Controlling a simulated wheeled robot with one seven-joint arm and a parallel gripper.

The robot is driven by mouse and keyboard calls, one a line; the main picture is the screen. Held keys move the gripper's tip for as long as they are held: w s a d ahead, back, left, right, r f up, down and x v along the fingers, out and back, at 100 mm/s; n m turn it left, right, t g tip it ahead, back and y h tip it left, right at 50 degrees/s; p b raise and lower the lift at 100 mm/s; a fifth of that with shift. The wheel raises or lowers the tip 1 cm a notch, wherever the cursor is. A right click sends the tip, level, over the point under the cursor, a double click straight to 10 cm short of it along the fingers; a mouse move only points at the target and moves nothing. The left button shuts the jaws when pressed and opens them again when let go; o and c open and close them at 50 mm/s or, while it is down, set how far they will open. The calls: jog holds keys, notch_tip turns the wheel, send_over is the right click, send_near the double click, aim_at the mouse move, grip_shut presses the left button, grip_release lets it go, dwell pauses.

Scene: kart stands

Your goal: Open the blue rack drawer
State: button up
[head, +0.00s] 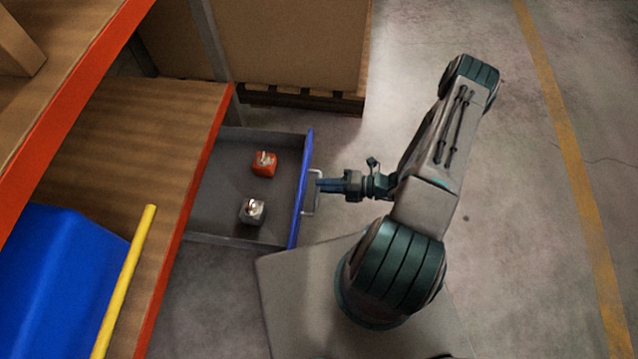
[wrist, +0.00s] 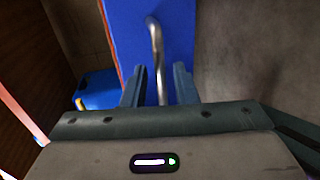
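The blue rack drawer stands out from under the wooden shelf in the head view, its blue front (head: 301,200) to the right and its grey inside showing. A pale bar handle (head: 315,206) is on the front. My gripper (head: 320,186) is at the handle. In the wrist view the handle (wrist: 157,60) runs between the two fingers of my gripper (wrist: 158,88), with a visible gap on each side. The gripper is open around the handle. The blue front (wrist: 178,35) lies beyond the fingers.
An orange-red item (head: 264,167) and a grey item (head: 252,213) are in the drawer. A blue bin (head: 60,285) and a yellow bar (head: 125,280) are on the shelf (head: 130,140). A large box (head: 290,45) stands on a pallet behind. The floor at right is clear.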

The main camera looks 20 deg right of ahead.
jog(key=p+v, duration=0.1)
jog(key=v, duration=1)
jog(key=shift+d+p, duration=0.15)
jog(key=shift+p, duration=0.2)
jog(key=shift+s, duration=0.1)
jog(key=w+a+r+n+g+h+p, duration=0.1)
jog(key=r+n+g+h+p, duration=0.2)
jog(key=r+n, duration=0.65)
jog(key=w+a+r+n+g+h+p, duration=0.1)
jog(key=a+r+n+g+p, duration=0.25)
jog(key=r, duration=1.05)
jog(key=w+r+n+g+h+p, duration=0.1)
jog(key=r+n+g+h+p, duration=0.1)
jog(key=r+n+p, duration=0.7)
jog(key=s+a+r+n+t+h+p, duration=0.1)
jog(key=s+r+n+h+p, duration=0.1)
jog(key=r+n, duration=0.4)
jog(key=s+a+r+n+t+h+p, duration=0.2)
jog(key=r+n+p, duration=0.3)
jog(key=r, duration=1.2)
jog(key=s+a+r+n+t+h+p, duration=0.2)
jog(key=s+r+n+h+p, duration=0.2)
jog(key=r+n, duration=0.3)
jog(key=w+v, duration=0.1)
jog(key=v, duration=0.3)
jog(key=shift+a+r, duration=0.25)
jog(key=shift+r, duration=0.1)
jog(key=shift+s+t, duration=0.15)
jog(key=shift+t, duration=0.1)
